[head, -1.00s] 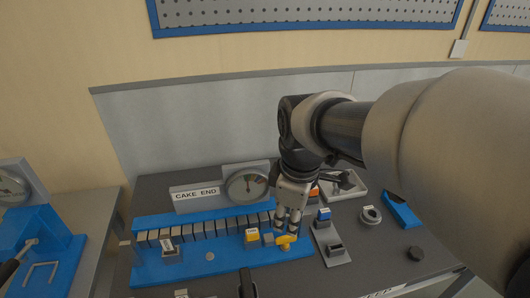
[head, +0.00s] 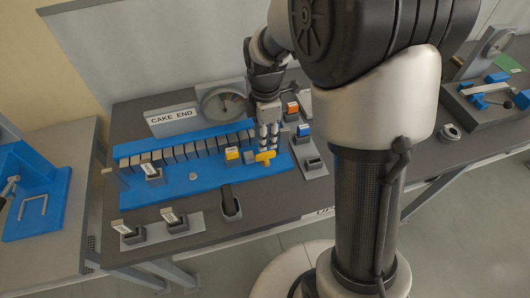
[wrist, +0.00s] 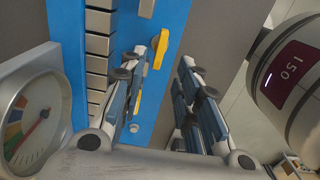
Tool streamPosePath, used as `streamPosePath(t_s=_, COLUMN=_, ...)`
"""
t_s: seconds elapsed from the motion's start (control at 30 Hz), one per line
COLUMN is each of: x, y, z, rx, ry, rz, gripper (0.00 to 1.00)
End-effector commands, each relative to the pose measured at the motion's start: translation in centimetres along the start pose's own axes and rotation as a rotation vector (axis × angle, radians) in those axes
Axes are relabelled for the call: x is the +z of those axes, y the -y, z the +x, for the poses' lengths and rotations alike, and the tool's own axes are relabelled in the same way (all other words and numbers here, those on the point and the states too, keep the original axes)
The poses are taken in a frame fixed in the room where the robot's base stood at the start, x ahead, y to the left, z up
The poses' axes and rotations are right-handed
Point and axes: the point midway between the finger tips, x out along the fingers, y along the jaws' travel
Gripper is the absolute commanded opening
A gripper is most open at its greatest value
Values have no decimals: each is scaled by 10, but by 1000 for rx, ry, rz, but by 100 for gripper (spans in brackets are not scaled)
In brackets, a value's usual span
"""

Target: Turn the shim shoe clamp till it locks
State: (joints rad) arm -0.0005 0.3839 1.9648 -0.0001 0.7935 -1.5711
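The yellow clamp handle (head: 265,156) sits at the right end of the blue rail (head: 212,184), past the row of grey blocks. I take it for the shim shoe clamp. It also shows in the wrist view (wrist: 161,49), beyond the left fingertip. My gripper (head: 270,142) points down close behind the handle in the head view. In the wrist view my gripper (wrist: 176,52) has its fingers apart with nothing held between them. I cannot tell whether a finger touches the handle.
A dial gauge (head: 223,103) stands behind the rail beside the CAKE END sign (head: 171,116). A yellow block (head: 232,153) and a grey block (head: 249,157) stand left of the handle. A dark upright holder (head: 231,207) is in front.

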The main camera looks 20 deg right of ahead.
Motion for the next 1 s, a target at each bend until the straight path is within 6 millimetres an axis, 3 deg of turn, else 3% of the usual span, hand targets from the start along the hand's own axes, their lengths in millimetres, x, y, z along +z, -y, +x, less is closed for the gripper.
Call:
streamPosePath(t_s=0.03, x=0, y=1, z=15, rx=-3, ry=0, rz=0, gripper=30)
streamPosePath(t_s=0.2, x=0, y=1, z=48, rx=-2, ry=0, rz=1, gripper=30)
streamPosePath(t_s=0.4, x=0, y=0, z=71, rx=-2, ry=0, rz=1, gripper=30)
streamPosePath(t_s=0.8, x=0, y=0, z=76, rx=1, ry=0, rz=1, gripper=30)
streamPosePath(t_s=1.0, x=0, y=0, z=76, rx=1, ry=0, rz=1, gripper=17)
